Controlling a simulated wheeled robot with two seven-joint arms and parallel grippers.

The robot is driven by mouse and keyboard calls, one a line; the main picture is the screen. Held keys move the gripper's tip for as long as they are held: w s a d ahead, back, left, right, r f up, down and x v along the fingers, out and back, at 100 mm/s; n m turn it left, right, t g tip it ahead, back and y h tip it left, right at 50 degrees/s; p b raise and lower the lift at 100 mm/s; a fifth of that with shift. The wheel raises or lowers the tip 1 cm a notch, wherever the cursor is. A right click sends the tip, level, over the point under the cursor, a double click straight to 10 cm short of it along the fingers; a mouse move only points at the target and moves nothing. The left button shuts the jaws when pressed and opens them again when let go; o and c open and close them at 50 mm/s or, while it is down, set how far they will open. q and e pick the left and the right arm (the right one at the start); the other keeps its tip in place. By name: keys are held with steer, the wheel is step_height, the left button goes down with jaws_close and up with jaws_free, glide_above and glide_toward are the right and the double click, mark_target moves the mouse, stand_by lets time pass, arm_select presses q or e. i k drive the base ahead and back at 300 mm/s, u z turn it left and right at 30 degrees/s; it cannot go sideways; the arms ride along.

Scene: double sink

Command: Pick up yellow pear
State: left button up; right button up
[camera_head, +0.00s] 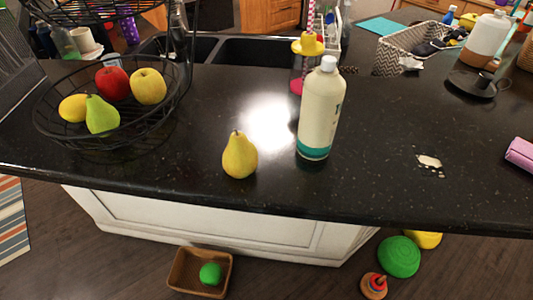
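A yellow pear (239,156) stands upright on the dark countertop (380,165), near its front edge and left of a white bottle. A green pear (101,115) lies in the black wire basket at the left, with a yellow lemon-like fruit (73,108), a red apple (113,83) and a yellow apple (148,86). Neither of my grippers shows in the head view.
The white bottle with a teal base (320,110) stands close right of the yellow pear. The wire basket (60,132) is to the left. A white splotch (429,161) marks the right counter. The counter in front of the pear is clear. A brown box (187,271) sits on the floor.

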mark_target(240, 159)
steer(key=z, duration=2.75)
steer(key=k, duration=1.15)
steer(key=u, duration=1.6)
steer(key=i, duration=0.5)
steer(key=u, duration=0.05)
